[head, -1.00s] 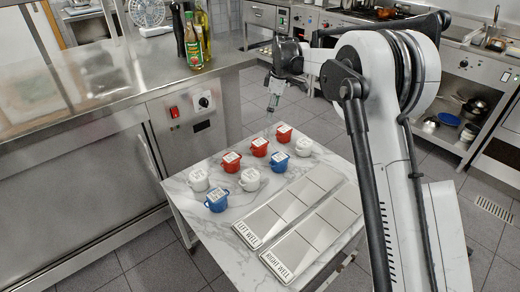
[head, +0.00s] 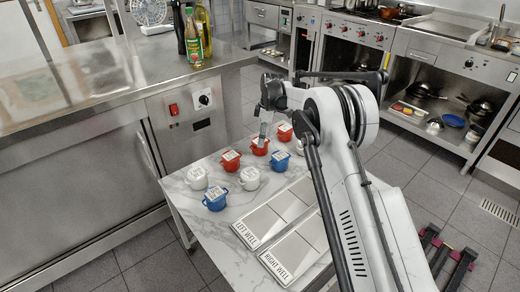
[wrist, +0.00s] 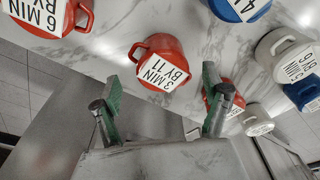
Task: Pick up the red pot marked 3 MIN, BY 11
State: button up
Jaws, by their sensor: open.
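The red pot marked 3 MIN, BY 11 (wrist: 160,46) stands on the marble table, its white label on top. It is the middle one of three red pots in the head view (head: 260,151). My gripper (wrist: 160,92) is open and empty, and the pot shows ahead of the gap between its fingers in the wrist view. In the head view my gripper (head: 263,139) hangs just above and behind this pot. I cannot tell the exact gap.
A red pot marked 6 MIN (wrist: 83,18) and another red pot (head: 231,165) flank it. A blue pot (head: 279,164), white pots (head: 249,183) (head: 196,182) and another blue pot (head: 215,204) stand nearby. Left (head: 262,220) and right (head: 290,258) well trays lie at the front.

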jog(key=shift+s+a+f+b, duration=0.1)
jog(key=shift+a+f+b, duration=0.15)
jog(key=shift+f, duration=0.75)
jog(key=shift+a+f+b, duration=0.2)
jog(key=shift+f+b, duration=0.2)
jog(key=shift+f, duration=0.65)
jog(key=shift+s+a+f+b, duration=0.1)
jog(key=shift+a+f+b, duration=0.15)
jog(key=shift+f, duration=0.75)
jog(key=shift+c, duration=0.3)
jog(key=c, duration=1.4)
jog(key=shift+w+d+r, duration=0.1)
jog(key=shift+c, duration=0.4)
jog(key=shift+r, duration=0.1)
